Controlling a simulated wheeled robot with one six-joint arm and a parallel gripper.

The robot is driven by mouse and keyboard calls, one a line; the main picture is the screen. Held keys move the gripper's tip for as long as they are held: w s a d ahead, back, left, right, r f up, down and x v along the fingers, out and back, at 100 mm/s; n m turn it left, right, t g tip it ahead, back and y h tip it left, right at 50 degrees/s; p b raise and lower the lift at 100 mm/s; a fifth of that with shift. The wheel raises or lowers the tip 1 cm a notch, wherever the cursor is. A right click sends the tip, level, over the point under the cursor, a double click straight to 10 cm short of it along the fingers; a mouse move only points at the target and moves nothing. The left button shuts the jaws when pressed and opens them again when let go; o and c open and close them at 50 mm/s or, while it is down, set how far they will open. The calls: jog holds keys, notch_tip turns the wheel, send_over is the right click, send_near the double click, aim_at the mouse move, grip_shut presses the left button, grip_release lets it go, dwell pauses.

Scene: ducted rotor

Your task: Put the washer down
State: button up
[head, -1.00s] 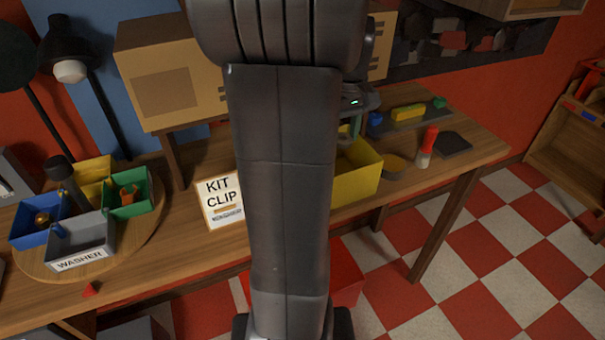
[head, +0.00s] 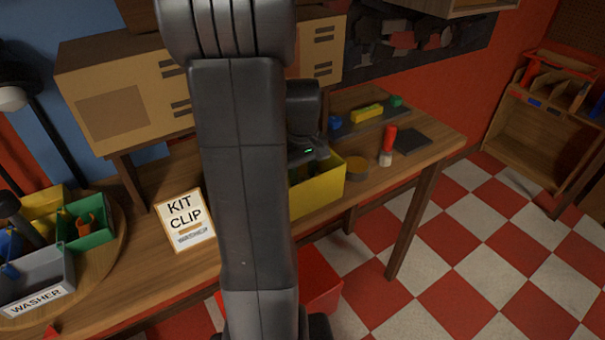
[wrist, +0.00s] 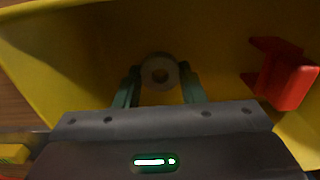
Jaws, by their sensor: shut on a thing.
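In the wrist view my gripper (wrist: 160,86) is shut on a pale grey washer (wrist: 159,70), a ring with a round hole held between the two green fingertips. Behind and below it is the inside of a yellow box (wrist: 60,60). A red clip-like piece (wrist: 286,76) is in the box to the right of the washer, apart from it. In the head view the yellow box (head: 325,188) stands on the bench, with my wrist above it. My arm hides the box's left part, and the fingers and washer are not visible there.
A sign reading KIT CLIP WASHER (head: 186,220) stands left of my arm. A grey bin labelled WASHER (head: 35,285) sits with other coloured bins on a round board. A round tan dish (head: 356,169), a red-and-white bottle (head: 388,146) and a dark pad (head: 412,141) lie right of the box.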

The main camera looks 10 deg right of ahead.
jog(key=shift+f+b, duration=0.4)
jog(key=shift+f, duration=0.15)
jog(key=shift+f, duration=0.1)
jog(key=o, duration=1)
notch_tip(320, 180, up, 13)
jog(key=shift+r+p, duration=0.2)
jog(key=shift+p, duration=0.4)
jog(key=shift+f, duration=0.1)
